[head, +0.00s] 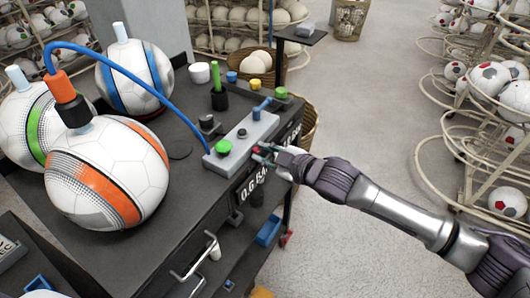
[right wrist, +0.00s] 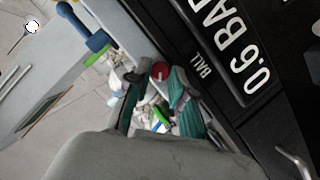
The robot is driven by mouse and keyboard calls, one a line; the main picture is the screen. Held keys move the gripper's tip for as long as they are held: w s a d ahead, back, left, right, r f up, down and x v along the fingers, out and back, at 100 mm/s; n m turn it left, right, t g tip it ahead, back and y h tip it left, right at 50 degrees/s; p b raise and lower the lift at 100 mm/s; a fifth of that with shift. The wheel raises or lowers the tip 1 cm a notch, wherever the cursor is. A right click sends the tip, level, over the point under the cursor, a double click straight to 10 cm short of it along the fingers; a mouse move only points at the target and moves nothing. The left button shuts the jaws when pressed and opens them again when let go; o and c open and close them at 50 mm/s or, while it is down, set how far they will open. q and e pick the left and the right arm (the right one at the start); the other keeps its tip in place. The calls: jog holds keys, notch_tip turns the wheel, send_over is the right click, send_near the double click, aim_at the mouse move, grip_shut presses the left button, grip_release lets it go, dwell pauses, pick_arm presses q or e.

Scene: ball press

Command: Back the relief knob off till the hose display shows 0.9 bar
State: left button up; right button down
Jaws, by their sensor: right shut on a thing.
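The red relief knob (right wrist: 160,71) shows between my right fingers in the right wrist view, at the side of the grey valve block (head: 243,137). My right gripper (head: 262,153) is shut on it; the fingers (right wrist: 160,95) hide part of it. The bench-front display (right wrist: 233,50) reads "0.6 BAR" beside the word "BALL"; in the head view my right gripper and arm partly cover the front panel. I cannot read a hose display in either view. A blue hose (head: 150,66) runs from the block to an orange fitting (head: 65,98) on the orange-striped ball (head: 107,174). My left gripper is out of view.
The block carries a green knob (head: 223,147) and a blue lever (head: 262,106). Blue-striped (head: 134,78) and green-striped balls stand on the dark bench (head: 165,220). A white cup (head: 199,73) and green-handled tool (head: 218,86) stand behind. Ball racks (head: 470,150) line the right; floor between is clear.

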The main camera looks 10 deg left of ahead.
jog(key=c, duration=1)
grip_release()
jog(key=v, duration=1.2)
